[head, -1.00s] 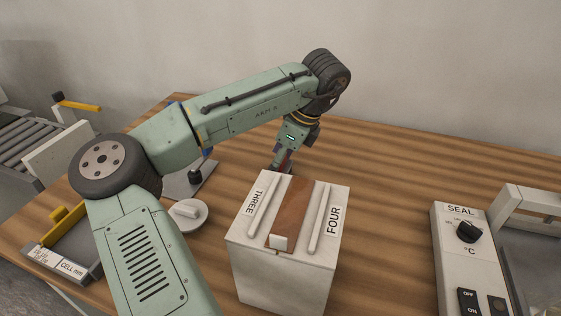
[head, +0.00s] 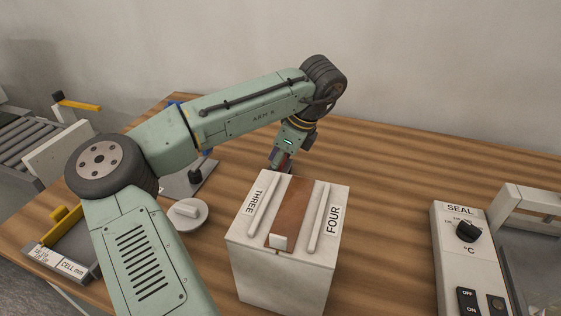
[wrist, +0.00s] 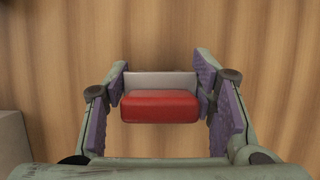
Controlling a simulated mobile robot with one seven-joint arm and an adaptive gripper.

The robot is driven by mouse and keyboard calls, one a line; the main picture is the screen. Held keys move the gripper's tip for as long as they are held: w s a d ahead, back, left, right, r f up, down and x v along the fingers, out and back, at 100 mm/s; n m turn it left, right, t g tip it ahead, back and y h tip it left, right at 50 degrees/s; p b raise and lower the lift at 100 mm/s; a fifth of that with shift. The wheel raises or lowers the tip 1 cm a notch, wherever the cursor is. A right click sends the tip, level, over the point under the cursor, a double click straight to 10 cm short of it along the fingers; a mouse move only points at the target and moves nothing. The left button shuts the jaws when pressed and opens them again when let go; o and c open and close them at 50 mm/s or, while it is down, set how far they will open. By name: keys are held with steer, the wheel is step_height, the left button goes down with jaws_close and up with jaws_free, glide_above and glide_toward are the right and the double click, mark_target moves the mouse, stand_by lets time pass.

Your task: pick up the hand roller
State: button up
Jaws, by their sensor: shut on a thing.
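The hand roller (wrist: 160,108) shows in the wrist view as a red block with a pale grey part along its far side. It lies between the purple-padded fingers of my gripper (wrist: 163,88), which is shut on it. In the head view my gripper (head: 282,163) points down behind the pale box, with a bit of red showing between the fingers. The box hides the lower end, so I cannot tell whether the roller touches the table.
The pale box (head: 278,270) marked THREE and FOUR stands just in front of my gripper. A round white piece (head: 187,214) lies left of it. The SEAL unit (head: 460,260) stands at the right. The wooden table (head: 400,185) between is clear.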

steer(key=shift+c, duration=1.3)
steer(key=shift+r, duration=0.1)
step_height(320, 180, up, 10)
steer(key=shift+f, duration=0.1)
